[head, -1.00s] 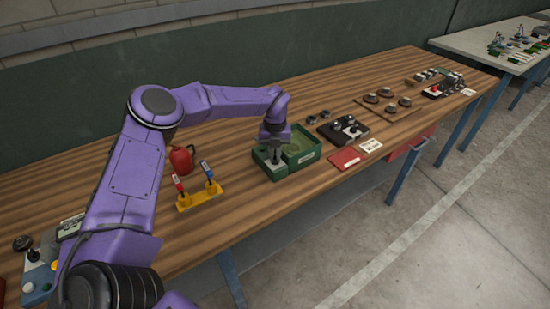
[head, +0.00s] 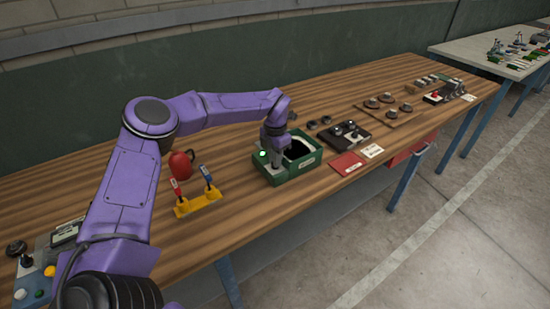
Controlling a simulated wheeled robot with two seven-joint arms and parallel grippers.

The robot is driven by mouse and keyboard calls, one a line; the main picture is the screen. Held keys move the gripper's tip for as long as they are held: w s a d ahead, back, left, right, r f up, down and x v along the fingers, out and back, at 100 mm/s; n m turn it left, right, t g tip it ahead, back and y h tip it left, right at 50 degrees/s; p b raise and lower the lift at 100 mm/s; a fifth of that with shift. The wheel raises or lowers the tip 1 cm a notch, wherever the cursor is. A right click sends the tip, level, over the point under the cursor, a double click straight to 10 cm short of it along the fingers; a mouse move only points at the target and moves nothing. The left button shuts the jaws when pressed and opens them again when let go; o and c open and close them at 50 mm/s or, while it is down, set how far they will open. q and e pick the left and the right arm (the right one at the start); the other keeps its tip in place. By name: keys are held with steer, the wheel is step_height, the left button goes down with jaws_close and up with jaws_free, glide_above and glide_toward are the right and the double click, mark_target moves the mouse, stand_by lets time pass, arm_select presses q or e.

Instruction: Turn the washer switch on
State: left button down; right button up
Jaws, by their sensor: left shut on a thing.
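The washer appears to be the green box (head: 293,174) with a pale label on its front, on the wooden bench. Its right compartment (head: 298,150) looks black inside. A small bright whitish-green light (head: 263,155) shows on its grey left part. My left gripper (head: 276,158) points down over the left part, just right of the light. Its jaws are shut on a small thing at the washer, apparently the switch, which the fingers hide. My right gripper is out of view.
A yellow stand (head: 198,203) with red and blue-handled tools and a red rounded container (head: 180,164) stand left of the washer. A dark panel with knobs (head: 343,135) and a red card (head: 347,163) lie to its right. The bench's front edge is close.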

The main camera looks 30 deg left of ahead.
arm_select(q)
steer(key=shift+s+f+m, duration=0.1)
steer(key=shift+f+m, duration=0.1)
steer(key=shift+m, duration=0.3)
steer(key=c, duration=1.4)
jaws_free()
steer(key=shift+c, duration=0.2)
step_height(320, 180, up, 10)
steer(key=b, duration=0.2)
steer(key=shift+r, duration=0.25)
